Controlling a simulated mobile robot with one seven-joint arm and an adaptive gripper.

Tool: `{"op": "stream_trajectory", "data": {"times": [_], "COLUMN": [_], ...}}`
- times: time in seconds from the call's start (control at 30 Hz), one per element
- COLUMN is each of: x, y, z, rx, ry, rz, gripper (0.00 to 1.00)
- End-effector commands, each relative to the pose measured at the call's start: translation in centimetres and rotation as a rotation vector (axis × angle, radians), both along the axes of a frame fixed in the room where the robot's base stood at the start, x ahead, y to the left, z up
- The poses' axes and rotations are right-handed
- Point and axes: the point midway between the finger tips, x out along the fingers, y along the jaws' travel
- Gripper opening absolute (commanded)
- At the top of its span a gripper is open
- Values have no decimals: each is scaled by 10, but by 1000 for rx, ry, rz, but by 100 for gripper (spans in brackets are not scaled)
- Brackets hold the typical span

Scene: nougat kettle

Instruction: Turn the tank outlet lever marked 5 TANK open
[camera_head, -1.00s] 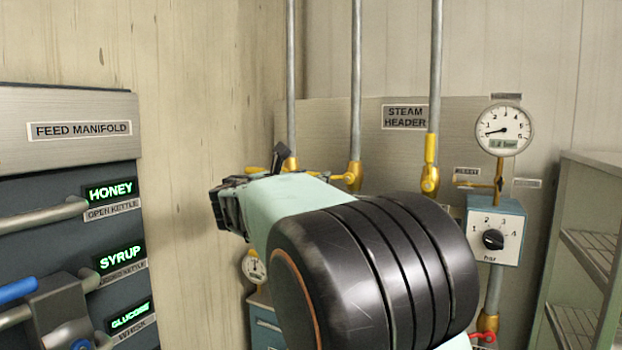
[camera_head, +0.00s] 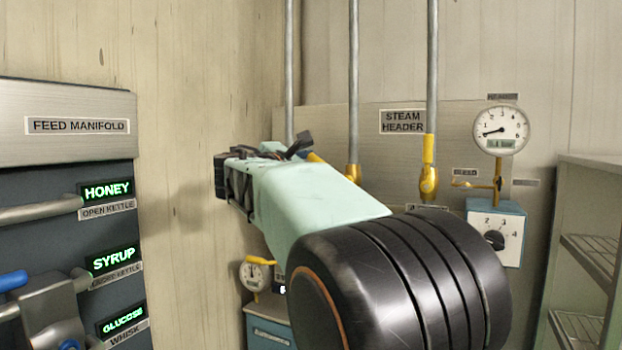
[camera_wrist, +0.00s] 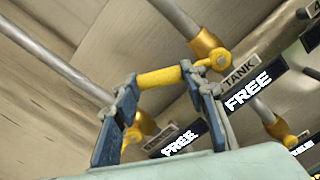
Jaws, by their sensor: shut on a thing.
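In the wrist view, a yellow lever (camera_wrist: 160,77) runs from a brass valve on a grey pipe. The label beside it (camera_wrist: 239,71) reads TANK; any number on it is hidden. My gripper (camera_wrist: 160,76) has its two blue-grey fingers at either end of the yellow bar, shut on it. In the head view, my gripper's fingertips and most of this lever are hidden behind my own pale green wrist. A short yellow piece shows just right of the wrist, but I cannot tell whether it is this lever.
In the wrist view, lit FREE displays (camera_wrist: 248,92) and further yellow levers (camera_wrist: 281,127) sit close by. In the head view, the steam header panel (camera_head: 450,120) stands behind, with a gauge (camera_head: 501,130) at right. The feed manifold (camera_head: 60,160) is at left.

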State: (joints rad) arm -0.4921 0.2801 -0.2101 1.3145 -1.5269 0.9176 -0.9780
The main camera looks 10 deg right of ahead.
Motion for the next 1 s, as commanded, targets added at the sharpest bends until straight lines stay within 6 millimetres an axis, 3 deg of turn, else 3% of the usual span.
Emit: {"op": "stream_trajectory", "data": {"times": [0.6,1.0], "x": [-22,-35], "y": [-29,-48], "z": [26,32], "rx": [474,718], "ry": [-346,-522], "rz": [0,0], "gripper": [0,0]}}
